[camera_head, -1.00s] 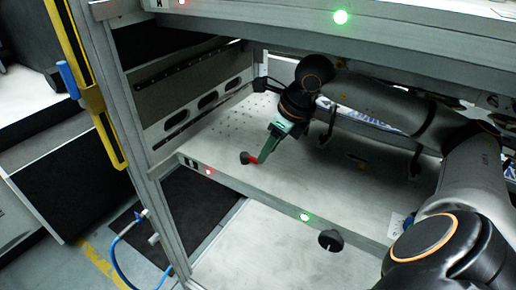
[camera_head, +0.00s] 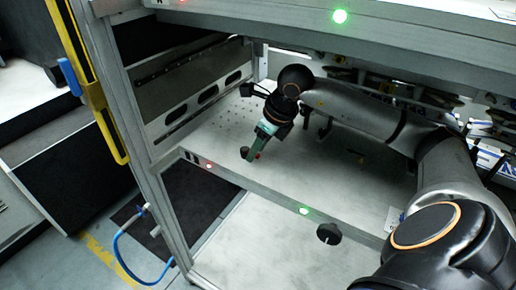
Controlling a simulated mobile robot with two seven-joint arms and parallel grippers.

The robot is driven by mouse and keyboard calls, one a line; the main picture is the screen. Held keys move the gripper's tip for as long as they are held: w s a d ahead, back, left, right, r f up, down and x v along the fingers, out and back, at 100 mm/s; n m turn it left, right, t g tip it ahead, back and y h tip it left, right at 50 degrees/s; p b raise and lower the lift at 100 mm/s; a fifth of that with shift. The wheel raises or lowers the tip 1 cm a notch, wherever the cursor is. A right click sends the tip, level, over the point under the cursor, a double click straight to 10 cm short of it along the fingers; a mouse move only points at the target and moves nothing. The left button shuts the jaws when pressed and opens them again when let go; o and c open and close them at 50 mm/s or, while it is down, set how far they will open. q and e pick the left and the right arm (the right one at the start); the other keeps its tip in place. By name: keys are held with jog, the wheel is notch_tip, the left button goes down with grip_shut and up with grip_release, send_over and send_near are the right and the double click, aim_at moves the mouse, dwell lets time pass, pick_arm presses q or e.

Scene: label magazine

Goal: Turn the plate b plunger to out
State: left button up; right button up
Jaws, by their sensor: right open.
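A dark round knob (camera_head: 244,152) sits near the front edge of the middle plate (camera_head: 310,170), and a small red part (camera_head: 257,156) shows close to its right. I cannot tell for sure that this knob is the plate b plunger. My right gripper (camera_head: 252,158), with green fingers, points down just right of the knob and is open. Its fingers partly cover the red part, and I cannot tell whether they touch the knob. A second dark knob (camera_head: 329,233) shows below the plate's front edge. My left gripper is out of view.
The middle plate's front rail carries a red light (camera_head: 208,165) and a green light (camera_head: 304,211). An upper plate (camera_head: 400,45) overhangs my right arm. A yellow post (camera_head: 97,95) and a blue hose (camera_head: 118,255) stand at the left. The middle plate is mostly bare.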

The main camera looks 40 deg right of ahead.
grip_shut()
dwell(0.3)
dwell(0.3)
